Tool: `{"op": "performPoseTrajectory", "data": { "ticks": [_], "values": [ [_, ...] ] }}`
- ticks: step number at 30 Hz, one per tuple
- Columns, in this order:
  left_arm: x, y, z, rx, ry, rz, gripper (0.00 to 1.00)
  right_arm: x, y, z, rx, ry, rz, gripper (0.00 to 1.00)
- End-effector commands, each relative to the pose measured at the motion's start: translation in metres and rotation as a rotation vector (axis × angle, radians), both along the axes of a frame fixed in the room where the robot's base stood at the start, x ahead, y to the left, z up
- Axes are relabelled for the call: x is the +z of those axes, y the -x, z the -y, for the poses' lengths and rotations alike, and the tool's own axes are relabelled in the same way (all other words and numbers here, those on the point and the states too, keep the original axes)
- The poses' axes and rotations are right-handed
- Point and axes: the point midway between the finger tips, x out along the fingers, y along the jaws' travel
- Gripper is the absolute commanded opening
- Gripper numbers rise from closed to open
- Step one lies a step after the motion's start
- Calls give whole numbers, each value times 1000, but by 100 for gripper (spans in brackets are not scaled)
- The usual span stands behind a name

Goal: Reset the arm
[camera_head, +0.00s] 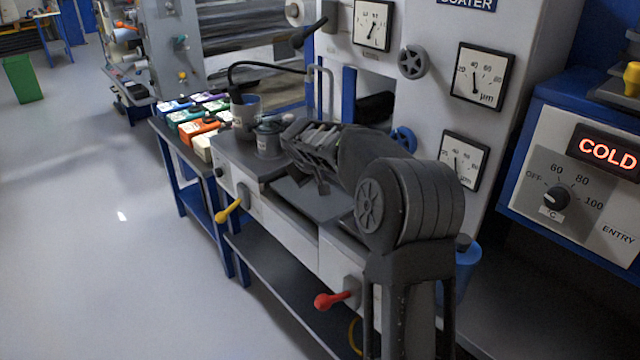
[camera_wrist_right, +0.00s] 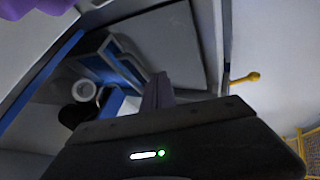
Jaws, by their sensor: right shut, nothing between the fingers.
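My right arm (camera_head: 410,205) rises from the lower right in the head view and bends over the front of the coater machine (camera_head: 295,215). Its dark wrist end is above the machine's grey top, beside a small grey lidded pot (camera_head: 268,140). In the right wrist view my right gripper (camera_wrist_right: 158,88) shows its fingers together with nothing between them. It is apart from the yellow-knobbed lever (camera_wrist_right: 245,78). My left arm and gripper are not in view.
A red-knobbed lever (camera_head: 333,300) and the yellow lever (camera_head: 228,211) stick out of the machine front. Coloured boxes (camera_head: 195,122) stand on a side table at left. A heater panel (camera_head: 585,165) reading COLD is at right.

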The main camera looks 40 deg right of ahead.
Motion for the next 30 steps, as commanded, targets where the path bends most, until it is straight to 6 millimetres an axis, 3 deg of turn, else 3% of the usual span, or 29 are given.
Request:
{"op": "performPoseTrajectory", "data": {
  "ticks": [19, 23, 26, 30],
  "values": [
    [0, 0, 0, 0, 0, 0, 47, 3, 2, -3, 0, -1, -1, 0],
    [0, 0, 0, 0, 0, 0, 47, 6, -5, -5, 25, 3, 22, 0],
    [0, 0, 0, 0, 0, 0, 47, -1, -21, -20, 75, -34, 81, 0],
    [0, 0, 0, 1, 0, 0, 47, -43, -39, -76, 167, -150, 140, 0]
  ]
}}
